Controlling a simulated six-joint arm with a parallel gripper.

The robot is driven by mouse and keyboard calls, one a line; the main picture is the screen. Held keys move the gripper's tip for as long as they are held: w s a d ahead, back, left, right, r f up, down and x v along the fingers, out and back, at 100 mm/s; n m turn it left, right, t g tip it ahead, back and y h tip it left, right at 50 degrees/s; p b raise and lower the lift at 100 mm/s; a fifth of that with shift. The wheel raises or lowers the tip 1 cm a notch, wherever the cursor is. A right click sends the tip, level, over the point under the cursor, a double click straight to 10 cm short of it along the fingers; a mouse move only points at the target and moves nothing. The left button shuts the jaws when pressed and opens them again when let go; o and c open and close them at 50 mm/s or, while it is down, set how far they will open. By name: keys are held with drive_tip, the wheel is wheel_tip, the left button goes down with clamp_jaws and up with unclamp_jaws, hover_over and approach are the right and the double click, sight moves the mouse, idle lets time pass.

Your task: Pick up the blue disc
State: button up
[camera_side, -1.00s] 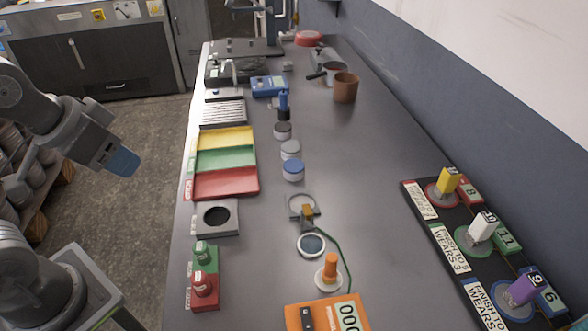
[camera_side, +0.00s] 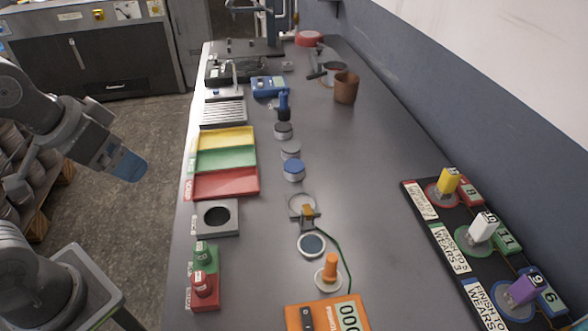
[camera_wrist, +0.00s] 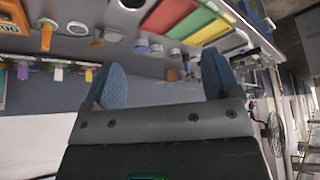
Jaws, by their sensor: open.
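A blue disc (camera_side: 293,167) lies on the grey bench, right of the red tray, with grey round pieces just behind it. It appears small in the wrist view (camera_wrist: 142,43), near the top middle. A dark blue round face (camera_side: 311,244) in a pale ring lies nearer the front; I cannot tell whether it is a disc or a lens. My gripper (camera_side: 125,163) hangs over the floor left of the bench, well apart from the blue disc. In the wrist view, its two blue fingers (camera_wrist: 163,82) are wide apart with nothing between them.
Yellow, green and red trays (camera_side: 226,183) line the bench's left edge. A grey block with a round hole (camera_side: 232,229) and red and green button boxes (camera_side: 205,285) stand in front. A board with coloured-handled pieces (camera_side: 447,247) is at right. The bench middle-right is clear.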

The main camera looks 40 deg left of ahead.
drive_tip(key=w+d+r+m+g, duration=0.1)
drive_tip(key=w+d+r+m, duration=0.1)
drive_tip(key=w+r+m, duration=0.35)
drive_tip(key=m+g+y, duration=0.2)
drive_tip(key=m+g, duration=0.2)
drive_tip(key=m, duration=1.4)
hover_over(294, 165)
drive_tip(key=s+d, duration=0.1)
wheel_tip(294, 165, down, 11)
drive_tip(key=f, duration=0.8)
drive_tip(key=shift+w+a+f, duration=0.2)
drive_tip(key=shift+a+f, duration=0.2)
drive_tip(key=shift+w+a+f, duration=0.1)
drive_tip(key=shift+w+f, duration=0.05)
drive_tip(key=shift+f, duration=1.15)
drive_tip(key=shift+w+f, duration=0.15)
drive_tip(key=shift+f, duration=1.1)
drive_tip(key=c, duration=1.1)
drive_tip(key=shift+r, duration=0.1)
